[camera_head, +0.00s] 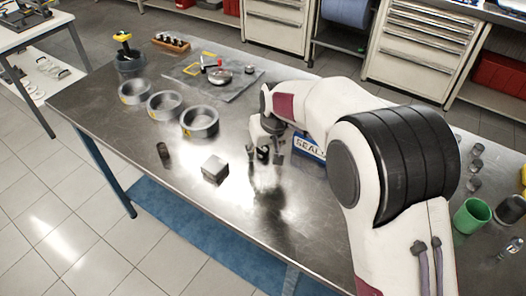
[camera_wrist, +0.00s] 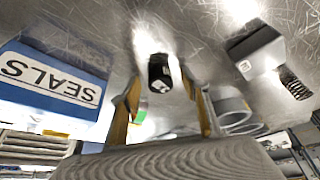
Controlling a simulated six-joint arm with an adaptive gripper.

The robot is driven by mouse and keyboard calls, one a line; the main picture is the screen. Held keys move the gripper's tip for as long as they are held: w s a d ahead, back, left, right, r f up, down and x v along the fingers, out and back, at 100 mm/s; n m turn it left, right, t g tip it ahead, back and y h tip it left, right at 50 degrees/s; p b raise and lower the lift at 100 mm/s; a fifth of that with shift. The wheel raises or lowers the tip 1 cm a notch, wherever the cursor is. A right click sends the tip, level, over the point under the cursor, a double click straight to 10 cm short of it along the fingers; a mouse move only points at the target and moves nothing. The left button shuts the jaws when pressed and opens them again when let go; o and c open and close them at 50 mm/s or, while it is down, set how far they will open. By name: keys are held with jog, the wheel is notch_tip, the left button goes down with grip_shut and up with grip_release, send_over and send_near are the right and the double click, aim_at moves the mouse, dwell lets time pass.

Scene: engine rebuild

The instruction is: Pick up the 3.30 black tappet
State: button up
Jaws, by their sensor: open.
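A small black cylinder with a white mark, which looks like the black tappet (camera_wrist: 160,72), stands on the metal table in the wrist view. Its marking is too small to read. In the head view it is a dark shape (camera_head: 263,154) at my gripper, partly hidden by the fingers. My gripper (camera_head: 267,148) is low over the table, with its fingers apart. In the wrist view the gripper (camera_wrist: 163,95) has one finger on each side of the tappet's line, with nothing held. I cannot tell whether the fingertips reach down beside it.
A blue SEALS box (camera_wrist: 52,85) stands close on one side of my gripper. A grey block (camera_head: 215,169) and a dark coiled spring (camera_wrist: 295,83) are on the other side. Several grey rings (camera_head: 199,121) stand behind. A green cup (camera_head: 472,216) is at the right.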

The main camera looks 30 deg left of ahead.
aim_at(264, 150)
jog(key=shift+c, duration=0.4)
jog(key=c, duration=1.1)
jog(key=shift+r, duration=0.1)
jog(key=shift+r, duration=4.9)
